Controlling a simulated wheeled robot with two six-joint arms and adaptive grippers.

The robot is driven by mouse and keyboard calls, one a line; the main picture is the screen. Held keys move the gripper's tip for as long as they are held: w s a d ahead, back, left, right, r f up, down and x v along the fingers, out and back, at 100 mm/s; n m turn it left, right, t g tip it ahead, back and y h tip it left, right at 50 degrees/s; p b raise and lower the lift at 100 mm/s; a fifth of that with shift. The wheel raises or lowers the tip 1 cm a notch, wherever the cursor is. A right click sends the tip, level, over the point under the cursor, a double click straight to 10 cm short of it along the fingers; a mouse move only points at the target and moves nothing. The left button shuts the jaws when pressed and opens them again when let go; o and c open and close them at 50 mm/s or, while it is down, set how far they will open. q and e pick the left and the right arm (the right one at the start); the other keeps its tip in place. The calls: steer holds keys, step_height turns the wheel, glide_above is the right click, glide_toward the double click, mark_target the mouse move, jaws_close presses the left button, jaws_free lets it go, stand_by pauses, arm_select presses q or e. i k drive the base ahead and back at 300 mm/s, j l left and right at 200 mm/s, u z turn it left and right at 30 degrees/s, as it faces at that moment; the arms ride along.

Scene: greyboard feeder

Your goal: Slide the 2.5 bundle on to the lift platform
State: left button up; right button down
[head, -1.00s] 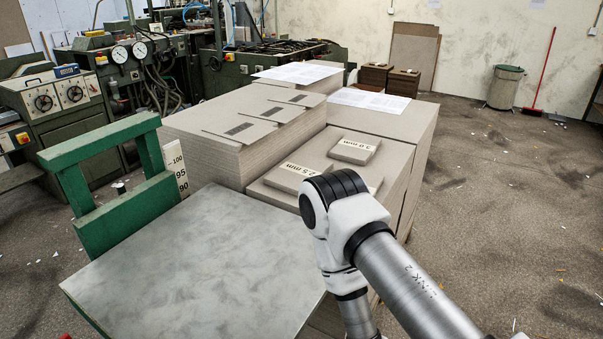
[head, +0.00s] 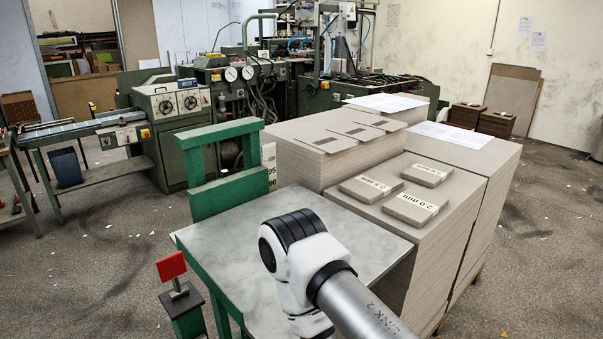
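The 2.5 bundle (head: 369,188), a small flat greyboard stack with a white "2.5 mm" label, lies on top of a tall greyboard pile, near the pile's left edge. The lift platform (head: 222,236) is a smooth, marbled grey plate in a green frame, in front of and left of that pile. It is bare apart from my arm crossing over it in the picture. The plate lies lower than the bundle. One of my arms comes in from the bottom right and hides part of the plate. Neither gripper is in view.
The 2.0 bundle (head: 414,208) and the 3.0 bundle (head: 427,174) lie beside it on the same pile (head: 425,265). A green upright frame (head: 222,133) stands at the platform's back left. A red plate on a post (head: 172,267) stands at its left. Floor is open at left.

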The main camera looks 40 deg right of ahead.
mark_target(372, 186)
steer(key=l+u, duration=0.1)
steer(key=l, duration=0.4)
steer(key=k+l+u, duration=0.15)
steer(key=l, duration=0.3)
steer(key=l+u, duration=0.1)
steer(key=l, duration=0.4)
steer(key=k+l+u, duration=0.15)
steer(key=l, duration=0.3)
steer(key=l+u, duration=0.1)
steer(key=l, duration=0.4)
steer(key=k+l+u, duration=0.1)
steer(key=l, duration=0.35)
steer(key=k, duration=0.1)
